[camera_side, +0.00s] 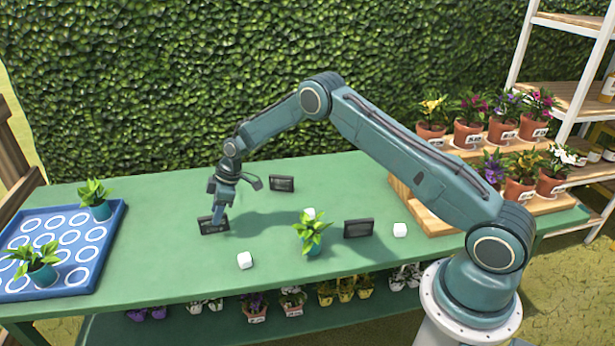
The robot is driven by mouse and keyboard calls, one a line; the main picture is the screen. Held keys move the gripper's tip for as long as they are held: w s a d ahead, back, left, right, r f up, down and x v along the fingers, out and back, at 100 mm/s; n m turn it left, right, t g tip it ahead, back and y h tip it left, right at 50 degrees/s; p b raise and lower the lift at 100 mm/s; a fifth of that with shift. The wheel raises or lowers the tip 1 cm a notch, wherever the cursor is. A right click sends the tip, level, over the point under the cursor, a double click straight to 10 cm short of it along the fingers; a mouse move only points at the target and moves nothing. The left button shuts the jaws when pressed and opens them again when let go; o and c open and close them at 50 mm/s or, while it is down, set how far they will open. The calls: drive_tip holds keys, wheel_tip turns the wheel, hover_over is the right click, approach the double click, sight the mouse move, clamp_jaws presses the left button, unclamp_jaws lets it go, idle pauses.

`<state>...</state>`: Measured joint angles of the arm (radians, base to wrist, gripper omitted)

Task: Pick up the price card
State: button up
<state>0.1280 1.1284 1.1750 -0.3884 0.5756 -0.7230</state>
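Three dark, framed rectangular cards that look like price cards are on the green table. One card (208,228) is at the left, right under my gripper (217,218). A second card (281,184) is farther back in the middle, and a third card (358,229) stands to the right. My gripper points down, and its fingertips overlap the left card in this view. The fingers are too small to tell whether they are apart or closed on the card, or whether they touch it.
A blue tray (104,247) with round recesses and two plants is at the left. A wooden stepped stand (405,197) with flowerpots is at the right.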

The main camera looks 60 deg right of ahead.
sight(216, 231)
drive_tip(key=shift+x, duration=2.25)
clamp_jaws()
